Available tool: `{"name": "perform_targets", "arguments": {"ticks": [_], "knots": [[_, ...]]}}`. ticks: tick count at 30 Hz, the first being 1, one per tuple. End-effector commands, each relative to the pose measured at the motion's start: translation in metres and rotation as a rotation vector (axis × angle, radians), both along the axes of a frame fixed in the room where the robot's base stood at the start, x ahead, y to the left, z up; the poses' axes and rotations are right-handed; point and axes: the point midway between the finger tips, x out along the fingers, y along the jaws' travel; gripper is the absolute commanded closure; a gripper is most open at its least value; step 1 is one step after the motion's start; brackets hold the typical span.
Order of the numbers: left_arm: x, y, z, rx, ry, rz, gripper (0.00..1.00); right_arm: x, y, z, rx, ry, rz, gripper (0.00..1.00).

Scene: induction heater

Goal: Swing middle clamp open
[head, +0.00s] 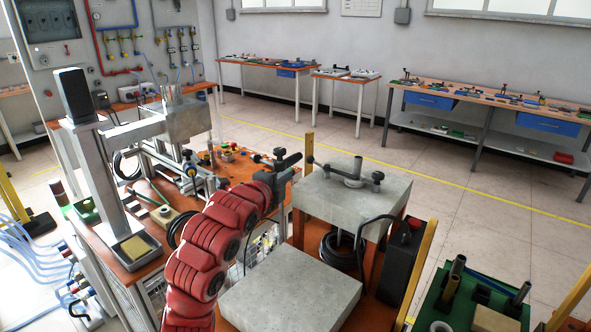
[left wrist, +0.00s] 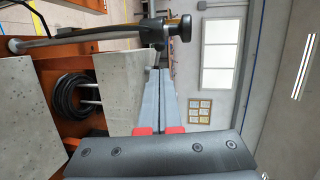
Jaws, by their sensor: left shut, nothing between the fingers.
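A clamp with a thin metal bar (head: 335,170) and black knobs at its ends sits on top of a grey stone-like block (head: 390,193) in the head view. A post stands near the middle of the bar. In the left wrist view the bar (left wrist: 75,40) runs across the top to a black knob (left wrist: 180,29). My left gripper (head: 297,160) is shut and empty beside the bar's left end. In the left wrist view its grey fingers (left wrist: 157,72) point at the black knob, close to it; whether they touch is unclear. My right gripper is not in view.
A lower grey slab (head: 290,290) lies in front of the block. A black coiled cable (head: 340,250) hangs under the block, and a black box (head: 403,262) stands at its right. An orange workbench (head: 235,170) with fittings is behind my left arm. A green tray (head: 455,318) is at lower right.

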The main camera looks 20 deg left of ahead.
Motion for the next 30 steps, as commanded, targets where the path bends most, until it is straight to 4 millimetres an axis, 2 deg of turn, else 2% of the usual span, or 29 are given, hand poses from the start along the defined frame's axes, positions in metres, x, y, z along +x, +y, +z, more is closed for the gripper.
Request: {"name": "perform_targets", "arguments": {"ticks": [18,24,30], "knots": [[0.098,-0.016,-0.017,-0.005,0.004,0.0,1.0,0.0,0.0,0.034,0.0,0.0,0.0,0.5],[0.118,-0.018,-0.021,-0.002,0.002,0.002,1.0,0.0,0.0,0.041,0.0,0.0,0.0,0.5],[0.127,-0.02,-0.024,-0.001,-0.001,0.001,1.0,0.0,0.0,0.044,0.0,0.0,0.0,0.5]]}}
